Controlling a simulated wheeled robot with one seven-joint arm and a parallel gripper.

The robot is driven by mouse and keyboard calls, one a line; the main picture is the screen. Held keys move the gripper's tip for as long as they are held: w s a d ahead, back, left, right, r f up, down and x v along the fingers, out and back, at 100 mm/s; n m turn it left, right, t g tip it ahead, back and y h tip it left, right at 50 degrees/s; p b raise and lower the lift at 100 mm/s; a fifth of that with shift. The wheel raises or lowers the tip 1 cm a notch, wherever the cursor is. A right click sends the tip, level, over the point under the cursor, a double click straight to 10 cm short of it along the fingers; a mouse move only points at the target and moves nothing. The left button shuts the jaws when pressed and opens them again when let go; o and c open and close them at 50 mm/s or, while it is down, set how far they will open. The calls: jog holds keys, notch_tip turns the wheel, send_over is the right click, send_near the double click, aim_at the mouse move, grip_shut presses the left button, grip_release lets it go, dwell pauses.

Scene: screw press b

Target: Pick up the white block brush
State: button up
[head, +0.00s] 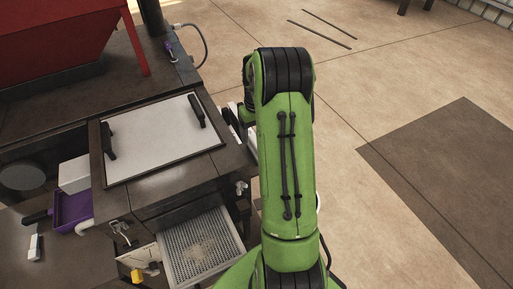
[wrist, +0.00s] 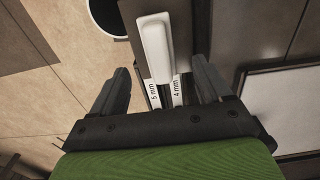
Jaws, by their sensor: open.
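A white, rounded block, which looks like the white block brush (wrist: 154,42), shows in the upper middle of the wrist view. It lies lengthwise over or beside two white labels reading 5 mm and 4 mm. My gripper (wrist: 160,70) is open, with one dark finger on each side of the block's near end. I see gaps between the fingers and the block. I cannot tell the height of the fingers above it. In the head view my green arm hides the gripper and most of this spot; bristles are not visible.
A grey panel with black handles (head: 160,138) tops the bench left of my arm. Below it is a perforated tray (head: 203,247). A purple bin (head: 72,209), a white box (head: 75,175) and a small white object (head: 35,247) are at left. Open floor lies right.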

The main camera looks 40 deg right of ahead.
notch_tip(320, 180, down, 6)
jog(key=shift+w+d+r+p, duration=0.1)
jog(key=shift+d+p, duration=0.05)
jog(key=shift+p, duration=0.4)
jog(key=shift+c, duration=1)
jog(key=c, duration=1.1)
notch_tip(320, 180, up, 10)
jog(key=shift+r+b, duration=0.1)
jog(key=shift+b, duration=0.3)
jog(key=o, duration=0.7)
jog(key=c, duration=0.6)
